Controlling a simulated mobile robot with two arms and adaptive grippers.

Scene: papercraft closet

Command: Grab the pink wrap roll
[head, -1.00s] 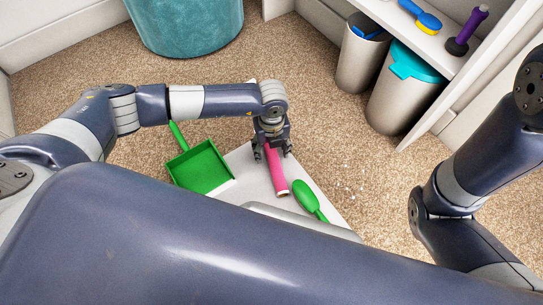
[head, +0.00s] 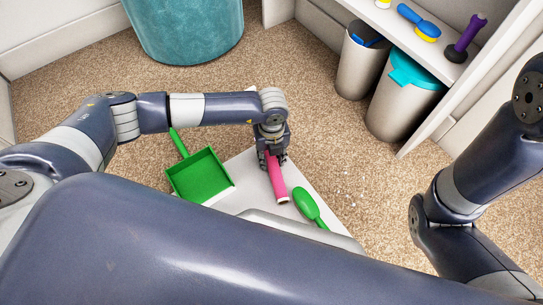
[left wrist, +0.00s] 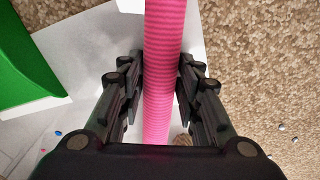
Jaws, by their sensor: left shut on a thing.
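The pink wrap roll (head: 278,182) is a ribbed pink tube over the white surface at the centre of the head view. In the left wrist view the roll (left wrist: 165,60) runs lengthwise between the fingers. My left gripper (head: 272,160) points down over the roll's far part and is shut on it; its fingers (left wrist: 160,85) lie along both sides of the roll. The roll's near end shows a pale opening. Whether the roll touches the surface below is hard to tell. My right gripper is out of view; only part of my right arm shows.
A green dustpan (head: 199,175) lies left of the roll and a green brush (head: 308,206) right of it, on or by the white surface (head: 240,170). A teal bin (head: 186,28) stands at the back. Metal bins (head: 400,105) stand under the shelf (head: 440,62) at right.

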